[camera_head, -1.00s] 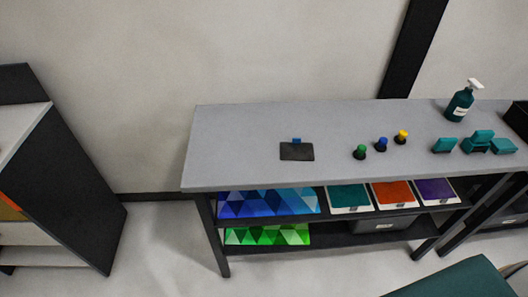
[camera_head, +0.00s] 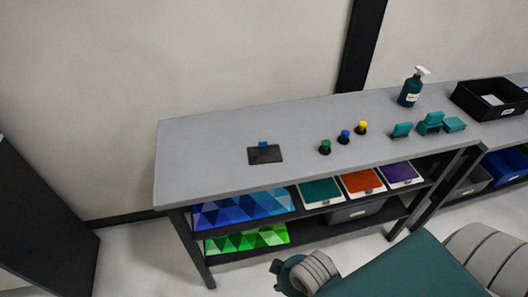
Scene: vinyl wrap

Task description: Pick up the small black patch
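A small flat black patch (camera_head: 265,155) lies on the grey tabletop (camera_head: 205,150), left of the middle. A small blue piece (camera_head: 263,144) sits at its back edge. Neither of my grippers shows in the head view. A part of my own body, teal and grey, shows at the bottom right, well apart from the patch.
Green (camera_head: 325,147), blue (camera_head: 344,136) and yellow (camera_head: 361,128) capped items stand right of the patch. Several teal blocks (camera_head: 430,123), a pump bottle (camera_head: 411,88) and a black bin (camera_head: 488,98) are farther right. Shelves below hold patterned sheets (camera_head: 243,208). The left tabletop is clear.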

